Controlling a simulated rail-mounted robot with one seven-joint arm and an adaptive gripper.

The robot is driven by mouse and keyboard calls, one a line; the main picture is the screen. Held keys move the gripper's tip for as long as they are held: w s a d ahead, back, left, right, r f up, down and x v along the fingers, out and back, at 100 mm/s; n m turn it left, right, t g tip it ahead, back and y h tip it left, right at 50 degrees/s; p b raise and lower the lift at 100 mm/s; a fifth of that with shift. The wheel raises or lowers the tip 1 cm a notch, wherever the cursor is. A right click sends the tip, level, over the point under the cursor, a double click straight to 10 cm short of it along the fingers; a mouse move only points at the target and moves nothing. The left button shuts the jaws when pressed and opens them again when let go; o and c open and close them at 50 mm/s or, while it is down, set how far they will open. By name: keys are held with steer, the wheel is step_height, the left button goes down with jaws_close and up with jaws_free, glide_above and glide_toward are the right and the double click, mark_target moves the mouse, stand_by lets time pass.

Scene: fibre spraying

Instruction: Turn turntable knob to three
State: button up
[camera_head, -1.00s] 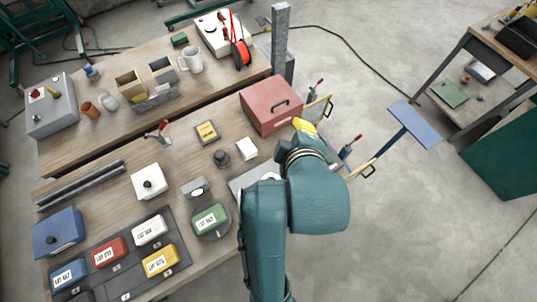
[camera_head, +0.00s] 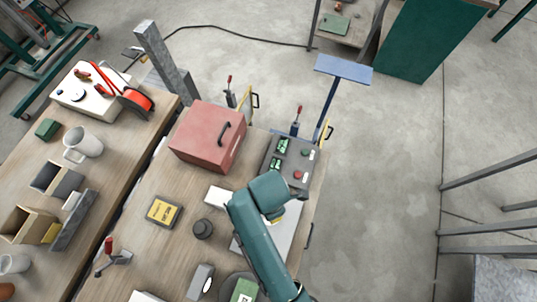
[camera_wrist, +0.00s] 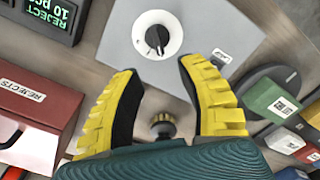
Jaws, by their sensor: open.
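In the wrist view, a black knob (camera_wrist: 157,37) sits on a round white dial on a pale grey plate (camera_wrist: 122,32). Its markings are too small to read. The plate also shows beside my arm in the head view (camera_head: 284,242), where my arm hides the knob. The turntable (camera_wrist: 258,80) is a dark disc to the right in the wrist view, with a green labelled box (camera_wrist: 268,100) on it. My gripper (camera_wrist: 160,68) is open and empty above the table. Its yellow fingers stand apart, with the knob beyond their tips in the picture.
A red box (camera_head: 208,138) and a dark button panel (camera_head: 287,163) stand beyond my arm. A dark round piece (camera_head: 203,228), a small white block (camera_head: 217,197) and a yellow-labelled device (camera_head: 163,211) lie to its left. Clear floor lies right of the table.

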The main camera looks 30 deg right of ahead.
step_height(320, 180, down, 10)
steer(key=shift+w+f+b, duration=0.15)
steer(key=shift+f+b, duration=0.05)
steer(key=shift+b, duration=0.1)
steer(key=shift+c, duration=0.2)
jaws_close()
